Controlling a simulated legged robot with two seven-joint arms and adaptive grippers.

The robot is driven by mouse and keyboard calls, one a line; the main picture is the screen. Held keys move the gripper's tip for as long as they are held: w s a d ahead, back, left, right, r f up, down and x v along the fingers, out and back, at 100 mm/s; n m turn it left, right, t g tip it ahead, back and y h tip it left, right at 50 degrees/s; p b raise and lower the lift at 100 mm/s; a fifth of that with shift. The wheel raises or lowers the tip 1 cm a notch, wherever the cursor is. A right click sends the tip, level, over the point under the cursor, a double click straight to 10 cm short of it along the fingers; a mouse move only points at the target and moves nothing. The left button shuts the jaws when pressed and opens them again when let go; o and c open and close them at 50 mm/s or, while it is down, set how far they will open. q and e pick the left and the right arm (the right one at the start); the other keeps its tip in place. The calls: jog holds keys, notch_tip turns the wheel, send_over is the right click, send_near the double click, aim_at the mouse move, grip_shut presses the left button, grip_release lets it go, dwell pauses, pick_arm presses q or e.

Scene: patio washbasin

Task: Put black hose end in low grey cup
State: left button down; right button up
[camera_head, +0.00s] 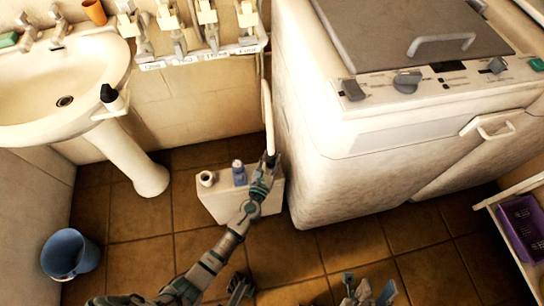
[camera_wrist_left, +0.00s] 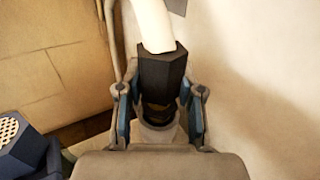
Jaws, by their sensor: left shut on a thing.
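My left gripper (camera_head: 268,167) is shut on the black hose end (camera_wrist_left: 162,75) above the white box, with one finger on each side in the left wrist view (camera_wrist_left: 160,105). The hose end points down from the white hose (camera_head: 267,112). In the left wrist view a round grey rim, perhaps the low grey cup (camera_wrist_left: 158,136), shows just below the hose end. I cannot tell whether the tip is inside it, and my gripper hides this spot in the head view. My right gripper (camera_head: 367,289) is open and empty over the floor.
A white box (camera_head: 228,207) bears a small pale cup (camera_head: 206,178) and a blue bottle (camera_head: 239,173). The white washing machine (camera_head: 330,160) stands close on the right. A washbasin (camera_head: 95,70) and a blue bucket (camera_head: 70,254) are at left. Tiled floor (camera_head: 130,222) is clear between.

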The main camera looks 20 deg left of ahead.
aim_at(270, 163)
pick_arm(q)
jog(key=shift+f+b, duration=0.4)
jog(key=shift+f, duration=0.1)
dwell(0.4)
jog(key=c, duration=1)
grip_release()
jog(key=shift+s+p, duration=0.3)
jog(key=shift+s, duration=1.35)
jog(key=shift+s+d, duration=0.15)
jog(key=shift+s, duration=1.8)
jog(key=shift+s+d, duration=0.15)
jog(key=shift+s, duration=1.8)
